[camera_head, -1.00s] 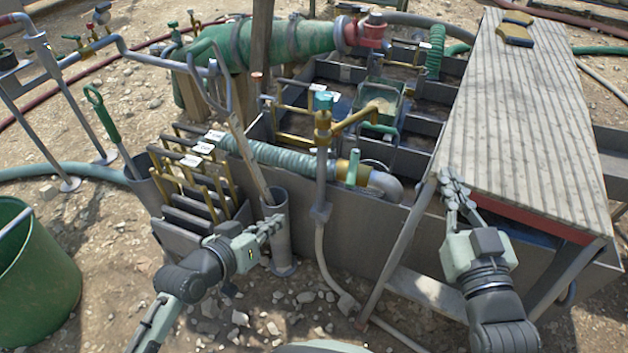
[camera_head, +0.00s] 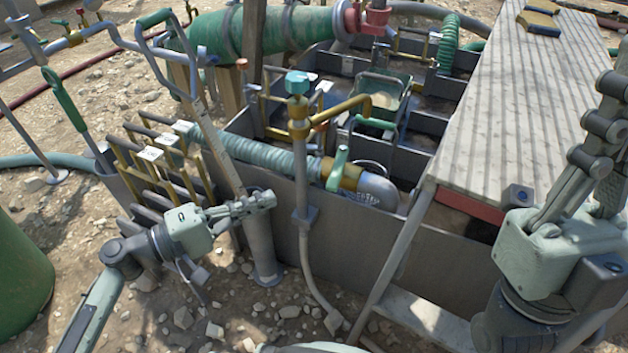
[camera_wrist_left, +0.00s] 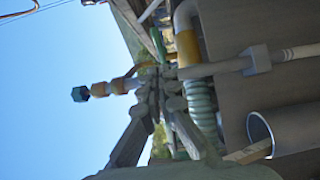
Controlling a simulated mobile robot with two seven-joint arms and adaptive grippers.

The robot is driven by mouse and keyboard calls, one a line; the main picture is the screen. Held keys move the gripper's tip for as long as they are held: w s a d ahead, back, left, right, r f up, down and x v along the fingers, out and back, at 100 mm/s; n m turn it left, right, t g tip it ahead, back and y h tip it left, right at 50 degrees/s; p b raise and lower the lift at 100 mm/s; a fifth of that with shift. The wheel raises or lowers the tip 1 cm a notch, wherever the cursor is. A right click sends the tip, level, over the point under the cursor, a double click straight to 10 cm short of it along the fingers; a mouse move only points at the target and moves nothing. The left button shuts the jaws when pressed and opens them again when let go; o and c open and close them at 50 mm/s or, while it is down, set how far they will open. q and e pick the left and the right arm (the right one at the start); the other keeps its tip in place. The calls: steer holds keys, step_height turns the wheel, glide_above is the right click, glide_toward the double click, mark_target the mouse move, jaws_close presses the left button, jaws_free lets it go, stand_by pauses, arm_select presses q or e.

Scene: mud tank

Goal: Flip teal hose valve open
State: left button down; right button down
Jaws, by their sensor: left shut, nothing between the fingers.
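The teal ribbed hose (camera_head: 265,152) runs along the near side of the tank and ends in a brass collar (camera_head: 350,176) and grey elbow. A teal lever (camera_head: 338,168) stands nearly upright, tilted slightly, at the collar. In the left wrist view the hose (camera_wrist_left: 198,98) and brass collar (camera_wrist_left: 188,47) show beyond the fingers. My left gripper (camera_head: 270,200) is shut and empty, left of and apart from the lever, in front of the tank wall. It also shows in the left wrist view (camera_wrist_left: 160,82). My right gripper (camera_head: 612,95) is raised at the right edge; its finger gap is unclear.
A standpipe (camera_head: 301,190) with a teal-capped brass tap (camera_head: 297,83) rises between my left gripper and the lever. A grey tube holder (camera_head: 262,240) stands below my left gripper. A plank top (camera_head: 525,110) lies right; a green bucket (camera_head: 22,280) stands left.

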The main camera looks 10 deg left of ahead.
arm_select(q)
steer(key=shift+d, duration=0.1)
glide_toward(338, 168)
steer(key=x, duration=0.2)
steer(key=f+x, duration=0.1)
steer(key=x, duration=0.1)
steer(key=shift+w, duration=0.1)
steer(key=shift+d, duration=0.15)
stand_by(0.5)
